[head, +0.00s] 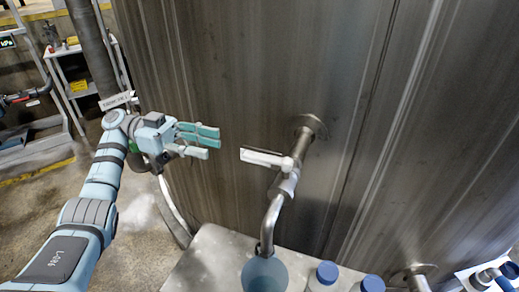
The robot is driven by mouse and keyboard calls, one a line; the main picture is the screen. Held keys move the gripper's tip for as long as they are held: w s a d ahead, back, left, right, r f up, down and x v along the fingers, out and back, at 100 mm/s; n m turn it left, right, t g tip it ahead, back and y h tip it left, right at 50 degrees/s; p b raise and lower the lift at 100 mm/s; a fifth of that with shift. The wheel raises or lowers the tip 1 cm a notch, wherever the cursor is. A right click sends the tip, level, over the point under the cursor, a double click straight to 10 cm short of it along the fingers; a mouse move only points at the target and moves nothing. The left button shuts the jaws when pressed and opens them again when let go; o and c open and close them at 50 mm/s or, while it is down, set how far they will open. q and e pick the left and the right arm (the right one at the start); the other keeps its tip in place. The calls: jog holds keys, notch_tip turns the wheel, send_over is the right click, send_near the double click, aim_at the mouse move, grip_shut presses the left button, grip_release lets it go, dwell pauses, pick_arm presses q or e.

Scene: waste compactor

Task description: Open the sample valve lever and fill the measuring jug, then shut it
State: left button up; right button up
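The sample valve lever (262,158) is a pale handle pointing left from the valve on a metal pipe. The pipe's spout (270,222) bends down over the measuring jug (265,277), a bluish translucent vessel at the bottom edge. The jug's lower part is cut off, and I cannot tell whether it holds liquid. My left gripper (212,142) is left of the lever, its fingers pointing right and apart from the lever. It is open and empty. Part of my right gripper (484,278) shows at the lower right corner; its fingers are not clear.
Two blue-capped bottles (324,278) stand right of the jug on a grey metal surface (215,258). Another pipe fitting (410,275) is further right. The large metal wall (240,70) stands close behind the valve. A shelf cart (70,75) is at the far left.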

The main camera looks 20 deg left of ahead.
pick_arm(q)
jog(key=p, duration=0.1)
send_near(284, 160)
jog(key=d, duration=0.5)
jog(key=shift+d, duration=0.25)
grip_shut()
